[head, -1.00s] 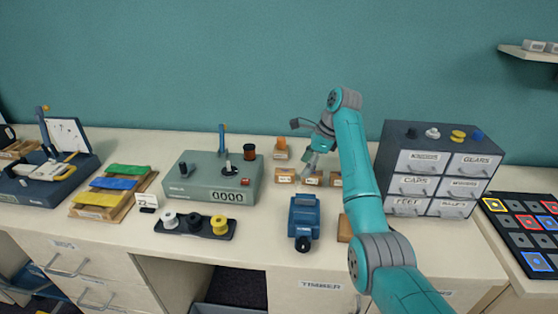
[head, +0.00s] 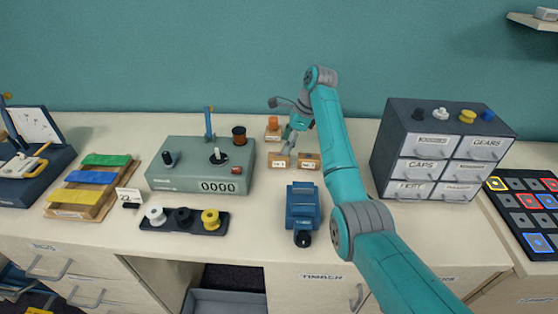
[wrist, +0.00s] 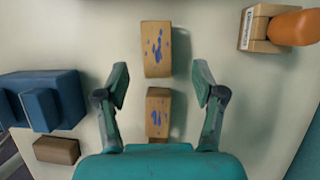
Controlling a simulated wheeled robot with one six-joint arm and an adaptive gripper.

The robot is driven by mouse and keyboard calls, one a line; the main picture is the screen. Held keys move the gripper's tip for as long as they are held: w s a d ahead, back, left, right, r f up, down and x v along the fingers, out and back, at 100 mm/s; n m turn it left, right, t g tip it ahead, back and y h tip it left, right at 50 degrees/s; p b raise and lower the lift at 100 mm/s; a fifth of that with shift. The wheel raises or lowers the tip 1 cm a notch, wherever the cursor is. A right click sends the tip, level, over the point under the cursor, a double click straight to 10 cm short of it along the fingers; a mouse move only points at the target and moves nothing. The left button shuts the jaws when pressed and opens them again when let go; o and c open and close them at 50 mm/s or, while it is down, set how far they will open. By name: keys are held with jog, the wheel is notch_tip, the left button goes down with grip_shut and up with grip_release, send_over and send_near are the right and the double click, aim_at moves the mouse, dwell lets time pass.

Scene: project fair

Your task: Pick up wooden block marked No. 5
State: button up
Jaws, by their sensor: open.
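Two small wooden blocks stand in a row on the bench, a left one (head: 279,160) and a right one (head: 308,160). Their front labels are too small to read, so I cannot tell which is No. 5. In the wrist view the same blocks, upper (wrist: 156,49) and lower (wrist: 158,112), show blue smears on top. My gripper (head: 291,142) is open and empty over the row. In the wrist view its fingertips (wrist: 161,78) lie on either side of the row, around the gap between the two blocks. Its height above them is unclear.
An orange-handled piece on a wooden base (head: 273,130) stands behind the row. A blue vise-like device (head: 303,210) is in front. A counter box (head: 200,170) is left, a drawer cabinet (head: 440,155) right. A plain brown block (wrist: 57,150) shows in the wrist view.

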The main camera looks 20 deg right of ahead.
aim_at(280, 155)
jog(key=x, duration=0.5)
jog(key=shift+s+a, duration=0.1)
jog(key=shift+s, duration=0.05)
jog(key=c, duration=1.2)
